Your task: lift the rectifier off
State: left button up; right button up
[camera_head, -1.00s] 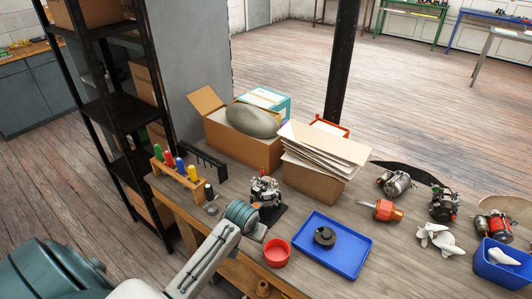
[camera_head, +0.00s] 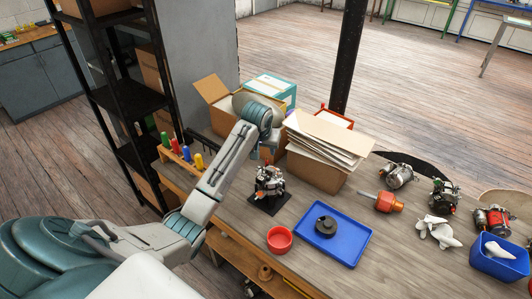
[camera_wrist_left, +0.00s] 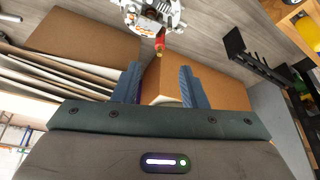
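An alternator (camera_head: 268,180) stands on a small black base (camera_head: 270,203) on the workbench. Its metal body (camera_wrist_left: 152,12) also shows at the top edge of the left wrist view, partly cut off, with a red part (camera_wrist_left: 160,42) pointing towards the gripper. I cannot clearly tell the rectifier apart from the rest of the alternator. My left gripper (camera_wrist_left: 160,80) is open, with nothing between its two fingers. In the head view it hangs beyond the alternator, in front of the open cardboard box. My right gripper is not in view.
A cardboard box of papers (camera_head: 316,172) stands close to the right of my left gripper. A screwdriver rack (camera_head: 182,160) is at left. A red bowl (camera_head: 279,240) and a blue tray (camera_head: 345,253) holding a dark round part lie in front. Other alternators are at right.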

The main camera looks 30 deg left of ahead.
pick_arm(q)
jog(key=p+x, duration=0.2)
jog(key=x, duration=0.5)
jog(key=shift+w+f, duration=0.15)
jog(key=shift+f, duration=0.1)
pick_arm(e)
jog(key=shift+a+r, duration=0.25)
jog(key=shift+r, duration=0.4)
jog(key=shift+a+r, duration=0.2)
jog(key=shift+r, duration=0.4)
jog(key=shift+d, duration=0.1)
pick_arm(q)
grip_shut()
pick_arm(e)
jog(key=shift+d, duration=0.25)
pick_arm(q)
jog(key=shift+r, duration=0.25)
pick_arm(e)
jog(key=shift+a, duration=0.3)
pick_arm(q)
jog(key=shift+r, duration=0.1)
jog(key=shift+r, duration=0.5)
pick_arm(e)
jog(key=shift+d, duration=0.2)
